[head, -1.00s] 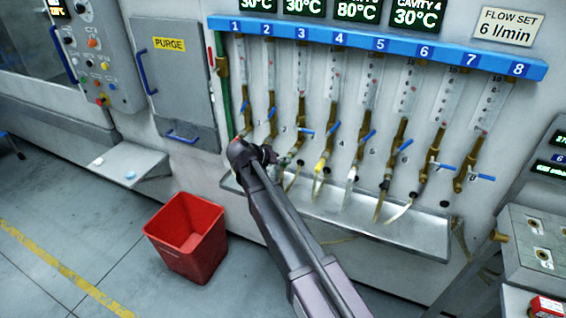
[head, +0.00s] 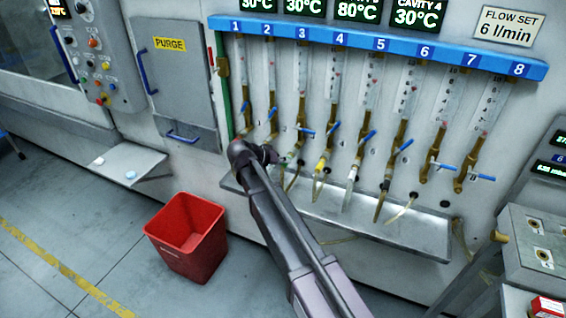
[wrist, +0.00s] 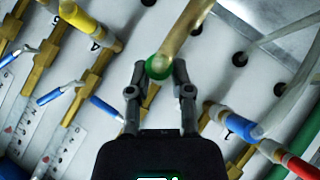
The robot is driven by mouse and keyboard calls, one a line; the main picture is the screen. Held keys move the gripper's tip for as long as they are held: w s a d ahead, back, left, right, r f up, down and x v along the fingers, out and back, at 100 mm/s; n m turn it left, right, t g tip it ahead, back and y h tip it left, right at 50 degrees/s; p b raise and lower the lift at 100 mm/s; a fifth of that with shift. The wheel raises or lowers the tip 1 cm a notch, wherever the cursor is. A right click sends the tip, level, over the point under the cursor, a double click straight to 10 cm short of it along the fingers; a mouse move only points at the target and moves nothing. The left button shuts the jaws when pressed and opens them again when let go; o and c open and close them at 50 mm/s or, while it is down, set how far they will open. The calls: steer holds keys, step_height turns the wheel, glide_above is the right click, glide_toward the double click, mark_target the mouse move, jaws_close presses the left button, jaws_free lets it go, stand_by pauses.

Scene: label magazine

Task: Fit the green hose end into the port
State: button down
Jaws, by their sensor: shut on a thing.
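The green hose end (wrist: 158,68) is a green collar on a pale, translucent hose (wrist: 182,32). My gripper (wrist: 160,76) is shut on it, with one finger on each side in the wrist view. A brass valve fitting (wrist: 150,96) with a blue lever lies behind the fingers; I cannot tell whether the hose end touches it. In the head view my gripper (head: 276,157) is in front of the lower valves at the left of the row, and my arm partly hides it. Which opening is the port is not clear.
Neighbouring fittings with yellow (wrist: 75,14), blue (wrist: 240,127) and red (wrist: 270,150) collars stand close on both sides. Dark holes (wrist: 240,59) dot the panel. A metal drip tray (head: 400,236) runs below. A red bin (head: 186,240) stands on the floor at left.

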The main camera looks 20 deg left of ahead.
steer(key=shift+w+d, duration=0.15)
steer(key=shift+w, duration=1.1)
steer(key=shift+c, duration=2.2)
jaws_free()
steer(key=shift+s, duration=0.15)
steer(key=s, duration=0.8)
steer(key=shift+a, duration=0.35)
